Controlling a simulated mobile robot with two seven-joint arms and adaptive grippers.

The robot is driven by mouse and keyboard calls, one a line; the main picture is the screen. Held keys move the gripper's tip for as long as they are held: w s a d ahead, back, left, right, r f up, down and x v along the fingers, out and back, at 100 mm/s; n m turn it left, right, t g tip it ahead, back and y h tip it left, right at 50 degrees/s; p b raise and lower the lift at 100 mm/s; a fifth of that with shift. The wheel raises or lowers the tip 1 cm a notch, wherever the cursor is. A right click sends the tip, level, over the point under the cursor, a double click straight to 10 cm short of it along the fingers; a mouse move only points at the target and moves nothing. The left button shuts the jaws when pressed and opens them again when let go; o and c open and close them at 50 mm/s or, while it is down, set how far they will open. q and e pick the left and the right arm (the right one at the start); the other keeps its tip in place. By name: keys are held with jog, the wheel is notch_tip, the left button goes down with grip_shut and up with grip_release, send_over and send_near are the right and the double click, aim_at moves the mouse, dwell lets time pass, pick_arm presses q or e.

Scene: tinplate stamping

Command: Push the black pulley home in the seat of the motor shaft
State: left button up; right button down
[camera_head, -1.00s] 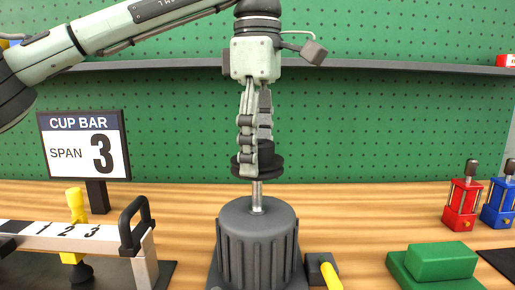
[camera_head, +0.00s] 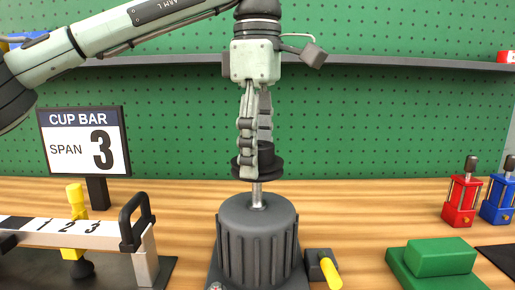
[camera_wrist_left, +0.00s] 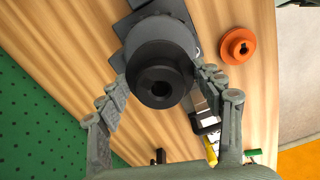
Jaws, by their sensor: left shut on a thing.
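The black pulley (camera_head: 266,168) is held in my left gripper (camera_head: 257,160), whose fingers are shut on its hub. Its wide flange sits at the top end of the silver motor shaft (camera_head: 257,194), and a length of bare shaft shows below it. The dark grey ribbed motor (camera_head: 257,240) stands upright under it. In the left wrist view the pulley (camera_wrist_left: 160,85) shows its hub and bore between the two fingers (camera_wrist_left: 160,90), with the motor mostly hidden behind it. I cannot tell how far the shaft reaches into the bore. My right gripper is not in view.
A yellow-handled lever (camera_head: 329,271) is at the motor's right foot. A numbered white bar (camera_head: 60,236) with a black handle stands left, before the CUP BAR sign (camera_head: 85,142). A green block (camera_head: 441,258) lies right. An orange disc (camera_wrist_left: 238,46) lies on the table in the left wrist view.

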aim_at(258, 203)
pick_arm(q)
jog(key=shift+f+b, duration=1.3)
jog(key=shift+f, duration=1.25)
jog(key=o, duration=1.8)
notch_tip(258, 203, up, 12)
